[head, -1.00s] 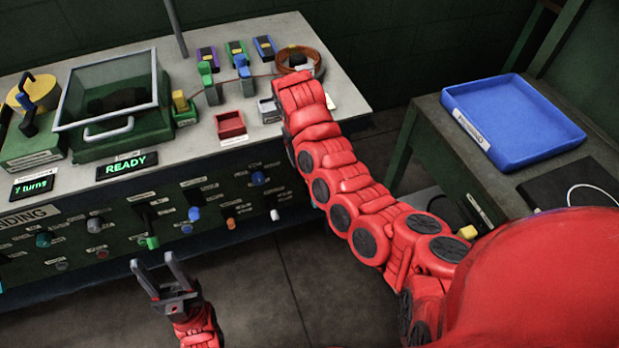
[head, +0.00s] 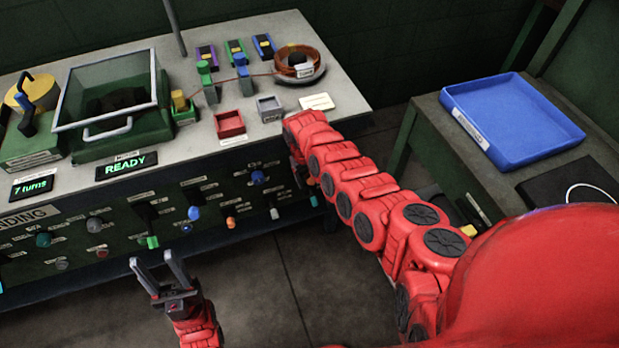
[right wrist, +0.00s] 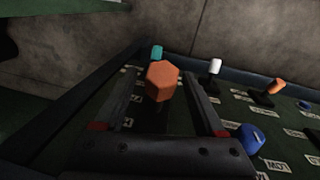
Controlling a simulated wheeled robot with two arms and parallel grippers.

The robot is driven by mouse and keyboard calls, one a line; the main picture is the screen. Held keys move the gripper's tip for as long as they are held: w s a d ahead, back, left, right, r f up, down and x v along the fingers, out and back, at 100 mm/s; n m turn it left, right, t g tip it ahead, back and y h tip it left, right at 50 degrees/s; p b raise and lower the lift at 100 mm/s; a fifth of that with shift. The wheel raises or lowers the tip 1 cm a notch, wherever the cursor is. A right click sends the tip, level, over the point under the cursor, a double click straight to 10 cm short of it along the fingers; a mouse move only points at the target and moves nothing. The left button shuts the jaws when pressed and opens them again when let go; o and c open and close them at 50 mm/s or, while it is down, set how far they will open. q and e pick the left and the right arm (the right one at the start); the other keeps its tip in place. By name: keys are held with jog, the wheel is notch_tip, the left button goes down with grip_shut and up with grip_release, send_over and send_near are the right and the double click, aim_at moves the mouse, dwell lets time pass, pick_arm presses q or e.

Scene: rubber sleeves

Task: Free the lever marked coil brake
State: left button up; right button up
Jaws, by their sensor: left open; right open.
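Levers and knobs with small tags line the bench's dark front panel (head: 110,215); I cannot read which tag says coil brake. In the right wrist view, an orange hexagonal lever cap (right wrist: 163,82) stands between the fingers of my open right gripper (right wrist: 160,92), and I cannot tell if they touch it. Beyond are a teal cap (right wrist: 156,52), a white lever (right wrist: 215,66), another orange lever (right wrist: 277,86) and a blue knob (right wrist: 252,138). In the head view my arm hides the right gripper. My left gripper (head: 153,262) is open and empty before the panel.
On the bench top are a lidded glass box (head: 110,95), a copper coil (head: 298,62), a red bin (head: 230,124) and a grey bin (head: 269,108). A READY display (head: 127,165) sits at the front edge. A blue tray (head: 515,120) lies on the right table.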

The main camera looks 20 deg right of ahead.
jog(key=shift+c, duration=0.4)
grip_shut()
dwell(0.9)
